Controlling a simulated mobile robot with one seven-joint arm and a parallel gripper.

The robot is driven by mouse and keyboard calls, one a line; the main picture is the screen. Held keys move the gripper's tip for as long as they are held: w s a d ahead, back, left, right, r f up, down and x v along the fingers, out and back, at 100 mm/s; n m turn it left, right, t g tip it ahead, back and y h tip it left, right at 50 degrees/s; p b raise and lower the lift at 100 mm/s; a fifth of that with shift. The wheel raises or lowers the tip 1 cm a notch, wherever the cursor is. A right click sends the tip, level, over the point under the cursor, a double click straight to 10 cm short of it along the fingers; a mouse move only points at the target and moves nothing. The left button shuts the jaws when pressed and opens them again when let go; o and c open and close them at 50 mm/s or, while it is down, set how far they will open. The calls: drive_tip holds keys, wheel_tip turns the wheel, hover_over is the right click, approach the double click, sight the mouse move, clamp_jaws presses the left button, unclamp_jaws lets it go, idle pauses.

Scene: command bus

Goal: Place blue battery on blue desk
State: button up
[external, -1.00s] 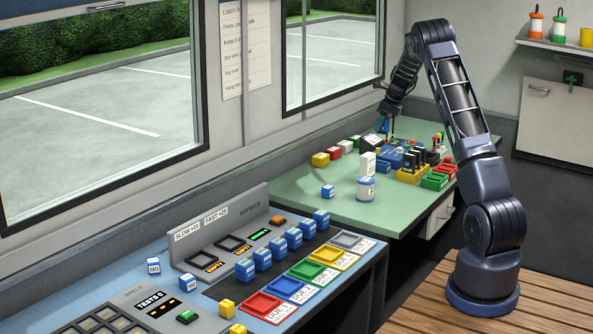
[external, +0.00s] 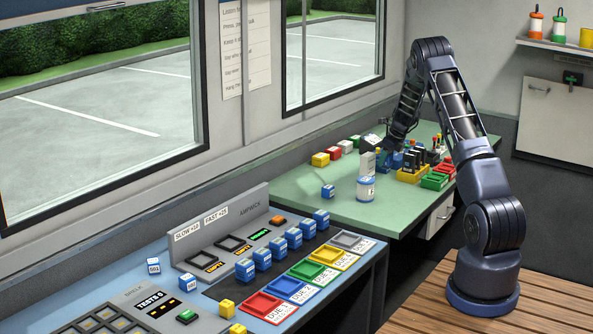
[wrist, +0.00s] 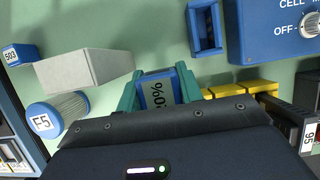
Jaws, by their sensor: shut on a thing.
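My gripper (wrist: 158,92) is over the green desk (external: 290,193). Its teal fingers are shut on a blue battery (wrist: 158,94), whose dark face reads 20%. In the external view my gripper is low at the far part of the green desk, and the battery is hard to make out there. I cannot tell whether the battery still touches what is under it. The blue desk (external: 122,268) is at the front left, well away from my gripper.
A white box (external: 368,164) and a canister (external: 365,188) stand near my gripper, with a small blue block (external: 328,191) nearby. A blue unit with a knob (wrist: 275,30) and yellow trays (wrist: 240,90) are close. The blue desk holds coloured trays (external: 263,308) and several blue blocks.

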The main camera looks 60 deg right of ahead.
sight(384, 179)
drive_tip(key=shift+f, duration=2.45)
drive_tip(key=shift+f, duration=0.1)
drive_tip(key=o, duration=1.1)
